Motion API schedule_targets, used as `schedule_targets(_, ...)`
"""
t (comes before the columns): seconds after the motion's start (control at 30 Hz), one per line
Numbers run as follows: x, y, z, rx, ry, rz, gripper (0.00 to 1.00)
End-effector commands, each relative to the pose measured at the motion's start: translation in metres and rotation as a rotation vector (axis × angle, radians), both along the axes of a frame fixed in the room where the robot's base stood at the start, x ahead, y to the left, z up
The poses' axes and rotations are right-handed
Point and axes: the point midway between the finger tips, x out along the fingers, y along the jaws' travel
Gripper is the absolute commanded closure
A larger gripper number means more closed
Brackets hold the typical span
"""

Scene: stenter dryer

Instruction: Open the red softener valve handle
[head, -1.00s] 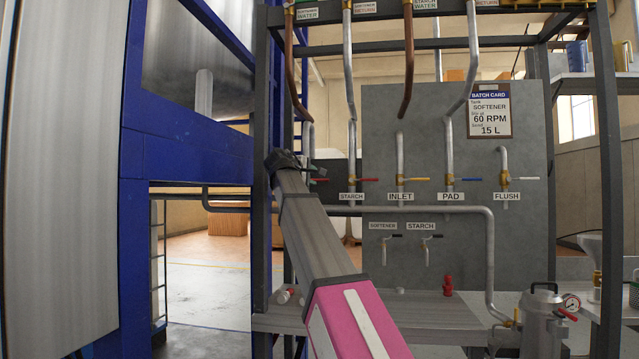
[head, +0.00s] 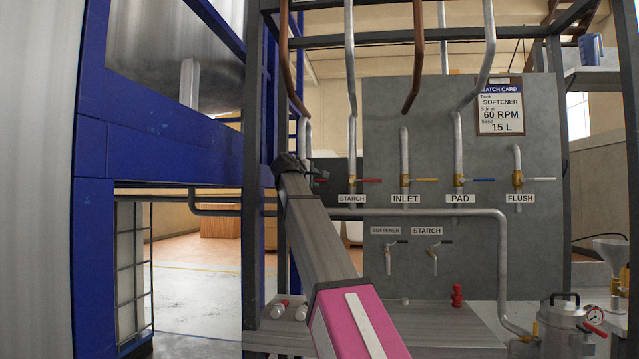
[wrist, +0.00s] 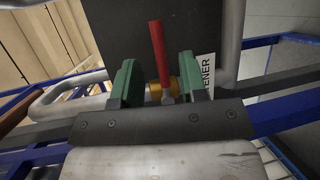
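The red softener valve handle (wrist: 157,45) stands upright in the wrist view, on a brass valve body (wrist: 155,92). The SOFTENER label (wrist: 207,75) is beside it, partly hidden by a finger. My gripper (wrist: 162,82) has its two green fingers apart, one on each side of the valve, with visible gaps to the handle. In the head view my gripper (head: 291,166) is at the left end of the valve row. The tip of the red softener handle (head: 321,181) shows just right of it; the rest is hidden behind my gripper.
The STARCH valve's red handle (head: 369,181) is close on the right. INLET (head: 425,180), PAD (head: 482,180) and FLUSH (head: 541,179) valves follow. A dark frame post (head: 254,200) and blue machine frame (head: 160,150) stand left. A grey pipe (head: 430,212) runs below.

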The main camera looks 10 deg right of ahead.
Motion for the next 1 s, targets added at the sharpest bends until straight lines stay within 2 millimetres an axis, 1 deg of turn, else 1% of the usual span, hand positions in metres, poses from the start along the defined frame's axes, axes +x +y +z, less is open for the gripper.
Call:
schedule_targets(0.03,0.008,-0.007,-0.001,0.000,0.001,-0.002,0.61)
schedule_targets(0.1,0.016,-0.013,-0.003,0.000,0.000,-0.001,0.61)
schedule_targets(0.3,0.030,-0.026,-0.007,0.001,0.001,0.000,0.61)
schedule_targets(0.67,0.034,-0.029,-0.008,0.000,0.000,0.001,0.61)
schedule_targets(0.7,0.034,-0.029,-0.008,0.000,0.000,0.001,0.64)
schedule_targets(0.77,0.034,-0.029,-0.008,0.000,0.000,0.001,0.83)
schedule_targets(0.8,0.034,-0.029,-0.008,0.000,0.000,0.001,0.96)
schedule_targets(0.83,0.034,-0.029,-0.008,0.000,0.000,0.000,1.00)
schedule_targets(1.0,0.033,-0.029,-0.008,-0.001,0.001,0.000,1.00)
